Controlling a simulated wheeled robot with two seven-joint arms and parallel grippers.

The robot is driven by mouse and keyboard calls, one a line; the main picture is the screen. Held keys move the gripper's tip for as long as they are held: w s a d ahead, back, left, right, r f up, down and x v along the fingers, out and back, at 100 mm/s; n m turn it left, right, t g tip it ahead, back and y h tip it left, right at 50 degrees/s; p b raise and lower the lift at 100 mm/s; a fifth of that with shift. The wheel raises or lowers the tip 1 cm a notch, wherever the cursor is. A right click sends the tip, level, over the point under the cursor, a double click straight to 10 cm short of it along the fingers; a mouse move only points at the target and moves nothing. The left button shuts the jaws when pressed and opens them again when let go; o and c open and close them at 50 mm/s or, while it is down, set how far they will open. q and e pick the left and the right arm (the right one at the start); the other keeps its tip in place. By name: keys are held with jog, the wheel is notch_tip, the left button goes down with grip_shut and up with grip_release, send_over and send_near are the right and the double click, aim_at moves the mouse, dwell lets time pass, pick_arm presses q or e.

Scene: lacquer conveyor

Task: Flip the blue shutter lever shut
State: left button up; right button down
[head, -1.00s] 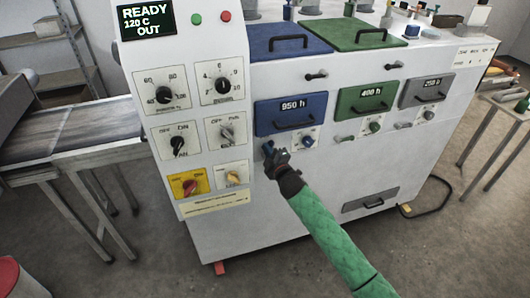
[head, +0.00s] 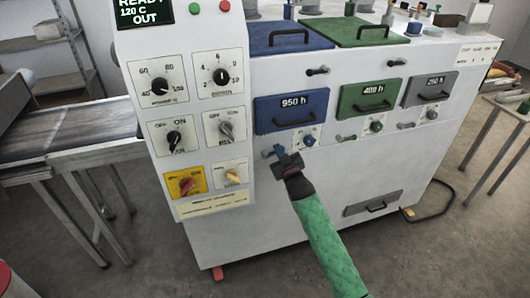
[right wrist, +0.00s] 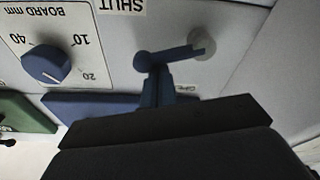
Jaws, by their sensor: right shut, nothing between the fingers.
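The blue shutter lever (head: 268,154) is on the white machine front, below the blue 950 h door (head: 291,110). In the right wrist view the lever (right wrist: 182,53) is a blue bar, with a round blue end at left and a pale grey round piece at right. My right gripper (head: 281,155) is shut with nothing between its fingers. Its fingertips (right wrist: 158,72) are right at the bar; whether they touch it I cannot tell. The word SHUT (right wrist: 122,5) shows upside down on a label nearby. My left gripper is not in view.
The control panel (head: 190,110) juts out left of the lever. A blue board dial (right wrist: 46,66) sits beside it. Green (head: 370,99) and grey (head: 427,89) doors with their own small levers are to the right. The floor in front is clear.

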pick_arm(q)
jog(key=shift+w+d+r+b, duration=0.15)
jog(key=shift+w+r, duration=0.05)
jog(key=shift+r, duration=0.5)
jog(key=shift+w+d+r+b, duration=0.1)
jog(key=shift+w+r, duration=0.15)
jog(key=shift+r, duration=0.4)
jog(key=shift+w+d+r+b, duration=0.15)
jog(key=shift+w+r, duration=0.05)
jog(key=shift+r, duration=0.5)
pick_arm(e)
jog(key=shift+w+d+f+m+h, duration=0.15)
jog(key=shift+f+m, duration=0.15)
jog(key=shift+m, duration=0.45)
jog(key=shift+s+d+f+m+h, duration=0.15)
jog(key=shift+f+m, duration=0.1)
jog(key=shift+m, duration=0.55)
jog(key=shift+w+d+f+m+h, duration=0.15)
jog(key=shift+f+m, duration=0.15)
jog(key=shift+m, duration=0.45)
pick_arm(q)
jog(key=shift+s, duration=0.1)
pick_arm(e)
jog(key=shift+f, duration=0.2)
